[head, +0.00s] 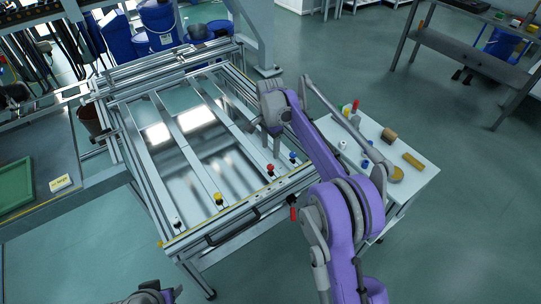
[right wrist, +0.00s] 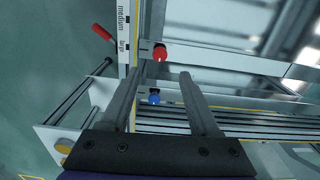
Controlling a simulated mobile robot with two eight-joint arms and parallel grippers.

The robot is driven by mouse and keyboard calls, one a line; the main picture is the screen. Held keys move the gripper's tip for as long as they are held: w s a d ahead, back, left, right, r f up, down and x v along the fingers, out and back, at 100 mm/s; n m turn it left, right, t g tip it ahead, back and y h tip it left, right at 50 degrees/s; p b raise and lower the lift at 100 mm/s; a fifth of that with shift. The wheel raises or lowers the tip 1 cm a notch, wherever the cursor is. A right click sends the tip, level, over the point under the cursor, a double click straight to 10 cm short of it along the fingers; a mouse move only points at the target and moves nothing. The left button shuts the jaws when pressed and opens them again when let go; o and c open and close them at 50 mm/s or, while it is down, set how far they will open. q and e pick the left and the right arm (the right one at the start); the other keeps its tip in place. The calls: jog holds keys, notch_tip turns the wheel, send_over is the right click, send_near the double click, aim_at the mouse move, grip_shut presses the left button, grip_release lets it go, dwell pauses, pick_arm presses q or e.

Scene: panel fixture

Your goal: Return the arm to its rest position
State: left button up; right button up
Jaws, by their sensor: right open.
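My right arm, purple and grey, reaches over the panel fixture (head: 158,222) in the head view. My right gripper (head: 275,133) is above the fixture's right side, pointing down. In the right wrist view, its two fingers (right wrist: 161,76) are apart with nothing held between them. A red knob (right wrist: 160,53) and a blue knob (right wrist: 154,97) show beyond the fingers there. In the head view, the red knob (head: 270,168) and blue knob (head: 293,155) are on the front rail. A piece of my left arm shows at the bottom edge; its fingers are not seen.
A yellow knob (head: 218,197) is also on the front rail. A white side table (head: 420,171) with several small parts stands to the right, beneath my right arm. Blue bins (head: 160,22) stand behind the fixture. A green tray (head: 15,184) is at left. Open floor lies front left.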

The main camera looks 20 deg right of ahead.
jog(key=shift+r, duration=1.15)
